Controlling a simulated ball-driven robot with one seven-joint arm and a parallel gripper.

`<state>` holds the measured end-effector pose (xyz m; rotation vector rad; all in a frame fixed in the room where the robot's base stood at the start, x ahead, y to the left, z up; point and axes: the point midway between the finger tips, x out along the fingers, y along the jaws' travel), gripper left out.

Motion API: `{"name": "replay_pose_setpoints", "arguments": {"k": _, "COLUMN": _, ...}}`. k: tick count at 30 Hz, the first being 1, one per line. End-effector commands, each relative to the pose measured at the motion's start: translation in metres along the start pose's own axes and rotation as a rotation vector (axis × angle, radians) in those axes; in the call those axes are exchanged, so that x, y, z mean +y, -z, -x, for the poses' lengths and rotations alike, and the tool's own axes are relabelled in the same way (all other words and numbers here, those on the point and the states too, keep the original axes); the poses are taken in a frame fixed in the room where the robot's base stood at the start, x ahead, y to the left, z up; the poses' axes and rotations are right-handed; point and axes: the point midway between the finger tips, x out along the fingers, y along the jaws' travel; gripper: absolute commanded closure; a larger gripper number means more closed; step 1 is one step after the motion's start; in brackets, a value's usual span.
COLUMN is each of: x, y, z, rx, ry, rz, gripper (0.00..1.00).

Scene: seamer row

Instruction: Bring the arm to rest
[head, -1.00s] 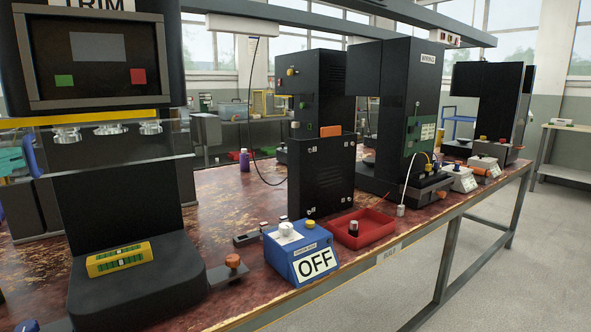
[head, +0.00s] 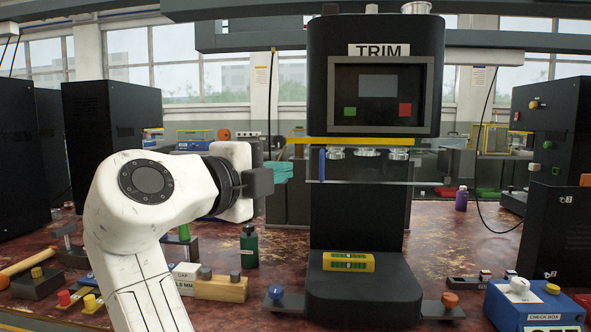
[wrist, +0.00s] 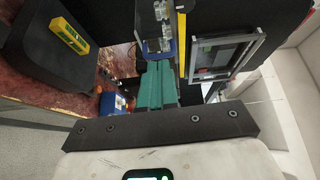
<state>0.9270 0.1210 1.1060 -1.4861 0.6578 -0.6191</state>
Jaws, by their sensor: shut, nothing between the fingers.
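My gripper (head: 278,171) has teal fingers and shows beside my white wrist, left of the TRIM machine (head: 361,215) in the head view. In the wrist view the teal fingers of my gripper (wrist: 156,66) lie together, with nothing between them. My arm rises from the bottom of the head view, bends at a white joint and points right, above the bench. The fingers are clear of the bench top; their gap to the machine is hard to judge.
A yellow-green block (head: 348,262) lies on the machine's base. A green bottle (head: 249,245) stands below my wrist. A blue check box (head: 535,306) is at the right front. Dark cabinets (head: 105,133) stand at the left. Loose parts and a hammer (head: 22,268) lie left.

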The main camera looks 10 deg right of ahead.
Motion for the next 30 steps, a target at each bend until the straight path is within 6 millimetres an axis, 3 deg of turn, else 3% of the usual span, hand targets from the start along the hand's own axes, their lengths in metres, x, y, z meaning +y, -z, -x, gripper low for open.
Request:
{"name": "replay_pose_setpoints", "arguments": {"k": 9, "x": -0.002, "y": -0.024, "z": 0.045, "rx": -0.002, "ry": 0.001, "rz": 0.001, "gripper": 1.0}}
{"name": "replay_pose_setpoints", "arguments": {"k": 14, "x": -0.001, "y": -0.029, "z": 0.054, "rx": -0.002, "ry": 0.001, "rz": -0.001, "gripper": 1.0}}
{"name": "replay_pose_setpoints", "arguments": {"k": 17, "x": 0.019, "y": -0.027, "z": 0.045, "rx": -0.005, "ry": -0.027, "rz": 0.054, "gripper": 1.0}}
{"name": "replay_pose_setpoints", "arguments": {"k": 20, "x": 0.064, "y": -0.02, "z": 0.025, "rx": -0.022, "ry": -0.093, "rz": 0.184, "gripper": 1.0}}
{"name": "replay_pose_setpoints", "arguments": {"k": 23, "x": 0.124, "y": -0.006, "z": -0.001, "rx": -0.058, "ry": -0.185, "rz": 0.364, "gripper": 1.0}}
{"name": "replay_pose_setpoints", "arguments": {"k": 30, "x": 0.273, "y": 0.056, "z": -0.045, "rx": -0.214, "ry": -0.418, "rz": 0.803, "gripper": 1.0}}
